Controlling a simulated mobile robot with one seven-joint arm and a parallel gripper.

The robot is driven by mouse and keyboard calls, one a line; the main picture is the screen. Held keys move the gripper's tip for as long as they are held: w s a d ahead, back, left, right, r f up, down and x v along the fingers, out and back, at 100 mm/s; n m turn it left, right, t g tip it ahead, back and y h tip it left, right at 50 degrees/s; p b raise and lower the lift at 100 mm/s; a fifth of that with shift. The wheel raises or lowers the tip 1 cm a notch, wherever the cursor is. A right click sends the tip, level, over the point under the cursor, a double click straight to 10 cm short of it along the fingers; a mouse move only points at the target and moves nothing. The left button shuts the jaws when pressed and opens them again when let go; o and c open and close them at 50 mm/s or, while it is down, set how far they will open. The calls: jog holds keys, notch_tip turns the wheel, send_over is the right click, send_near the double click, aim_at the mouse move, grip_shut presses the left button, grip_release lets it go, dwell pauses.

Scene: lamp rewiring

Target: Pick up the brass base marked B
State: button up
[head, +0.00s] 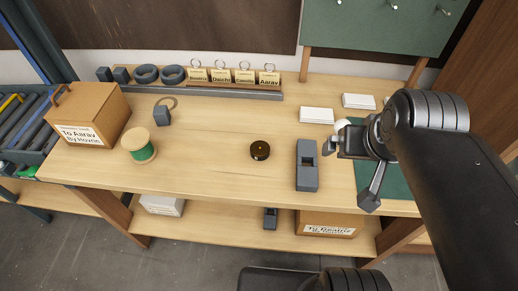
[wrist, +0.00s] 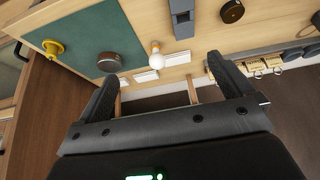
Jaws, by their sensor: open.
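No letter B is legible on anything. In the wrist view a yellow, brass-coloured piece (wrist: 53,48) with a round foot stands at the edge of the green mat; my arm hides that spot in the head view. A dark round piece (wrist: 109,62) is on the mat beside it. Another dark round disc (head: 260,150) with a small light centre lies mid-bench; it also shows in the wrist view (wrist: 232,11). My gripper (head: 348,172) is open and empty above the right part of the bench. Its spread fingers also show in the wrist view (wrist: 160,72).
A grey block (head: 307,166) stands left of the green mat (head: 400,184). A white bulb (wrist: 155,48) and white boxes (head: 317,115) are behind. A green spool (head: 139,145) and cardboard box (head: 88,117) stand left. The front middle is clear.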

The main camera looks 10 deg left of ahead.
jog(key=shift+c, duration=0.5)
jog(key=c, duration=0.3)
jog(key=n+g, duration=0.6)
jog(key=n, duration=0.2)
send_over(260, 148)
notch_tip(260, 148, down, 12)
jog(key=f, duration=0.5)
jog(key=shift+w+a+f, duration=0.1)
jog(key=shift+w+f, duration=0.1)
jog(key=shift+f, duration=0.05)
jog(key=shift+s+f, duration=0.2)
jog(key=shift+f, duration=2.4)
